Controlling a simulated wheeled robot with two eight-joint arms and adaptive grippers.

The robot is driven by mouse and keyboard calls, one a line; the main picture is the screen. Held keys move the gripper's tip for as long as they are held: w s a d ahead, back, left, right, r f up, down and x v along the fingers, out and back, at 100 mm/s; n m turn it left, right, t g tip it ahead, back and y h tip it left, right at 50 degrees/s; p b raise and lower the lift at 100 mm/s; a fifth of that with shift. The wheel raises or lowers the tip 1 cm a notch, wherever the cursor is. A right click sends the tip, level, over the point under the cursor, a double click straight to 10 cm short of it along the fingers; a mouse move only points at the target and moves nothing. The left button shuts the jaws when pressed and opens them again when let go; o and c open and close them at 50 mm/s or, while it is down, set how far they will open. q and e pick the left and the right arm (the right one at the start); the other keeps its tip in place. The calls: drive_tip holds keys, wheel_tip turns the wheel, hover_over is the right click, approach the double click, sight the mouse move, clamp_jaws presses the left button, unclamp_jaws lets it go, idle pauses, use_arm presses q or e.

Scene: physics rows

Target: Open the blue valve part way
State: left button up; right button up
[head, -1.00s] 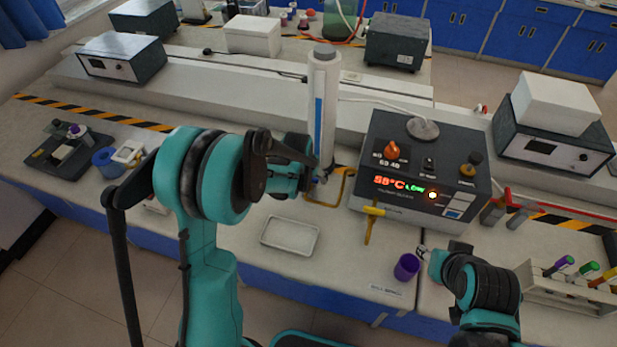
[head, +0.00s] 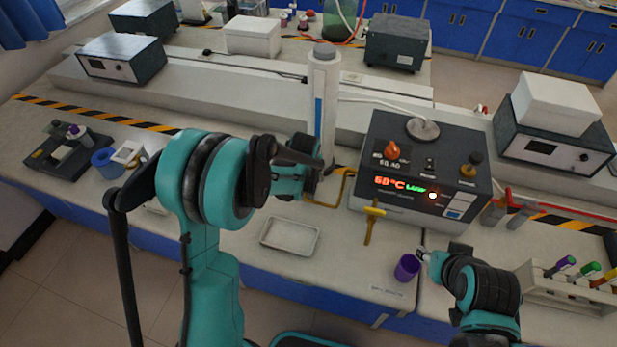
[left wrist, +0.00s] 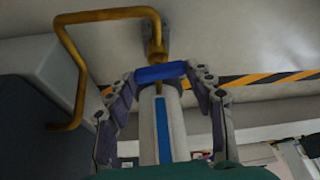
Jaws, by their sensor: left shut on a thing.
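The blue valve (left wrist: 160,72) is a short blue bar handle on a brass fitting, in the upper middle of the left wrist view. My left gripper (left wrist: 162,76) has a fingertip at each end of the bar and is shut on it. In the head view my left gripper (head: 318,182) is at the base of the white column (head: 324,100), and my own arm hides the valve. A bent brass pipe (head: 346,188) runs from there; it also shows in the left wrist view (left wrist: 66,75). My right gripper (head: 424,256) is beside the purple cup (head: 406,268); its finger opening is too small to tell.
A dark heater box (head: 385,150) with a lit display and a yellow tap (head: 373,210) stands right of the column. A metal tray (head: 290,246) lies on the bench in front. A test tube rack (head: 560,288) stands at the right.

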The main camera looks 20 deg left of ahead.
use_arm(q)
drive_tip(key=n, duration=0.2)
drive_tip(key=n+y, duration=0.1)
drive_tip(key=n, duration=0.1)
drive_tip(key=shift+d+y+b, duration=0.15)
drive_tip(key=shift+y+b, duration=0.15)
drive_tip(key=shift+b, duration=0.05)
drive_tip(key=shift+w+n+g+y, duration=0.1)
drive_tip(key=shift+n+g+y, duration=0.4)
drive_tip(key=shift+n, duration=1)
drive_tip(key=o, duration=1.2)
drive_tip(key=shift+c, duration=0.2)
drive_tip(key=v, duration=1.2)
drive_tip(key=shift+w, duration=0.1)
